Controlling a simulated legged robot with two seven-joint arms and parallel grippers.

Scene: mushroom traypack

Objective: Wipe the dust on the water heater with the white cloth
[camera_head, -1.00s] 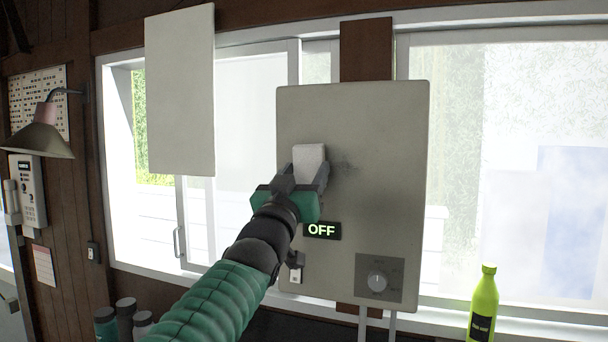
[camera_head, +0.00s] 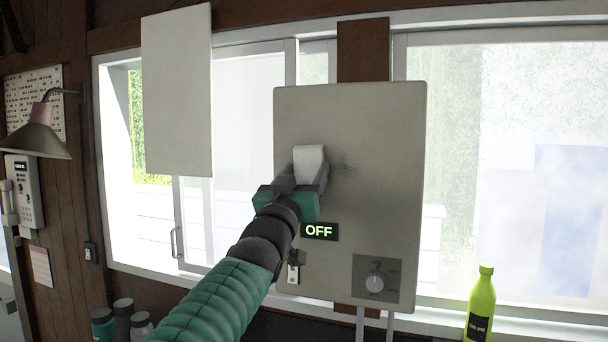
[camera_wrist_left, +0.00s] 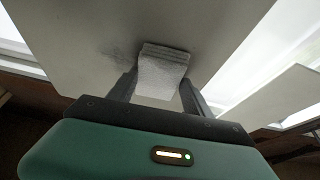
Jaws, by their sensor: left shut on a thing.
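The water heater (camera_head: 390,150) is a pale grey box on the wall, with an OFF display, a dial and a small switch on its front. My left gripper (camera_head: 309,178) is shut on the white cloth (camera_head: 310,160), which is at the heater's front panel. In the left wrist view the cloth (camera_wrist_left: 163,72) sits between both fingers, its far edge at or very near the panel. A dark dust smudge (camera_wrist_left: 118,52) shows beside the cloth there. In the head view a faint dust trace (camera_head: 343,167) shows just right of the cloth. My right gripper is not in view.
A pale rectangular panel (camera_head: 178,95) hangs left of the heater. A yellow-green bottle (camera_head: 481,305) stands at lower right. Several dark and grey bottles (camera_head: 122,320) stand at lower left. A lamp (camera_head: 38,140) and a wall phone (camera_head: 25,190) are at far left.

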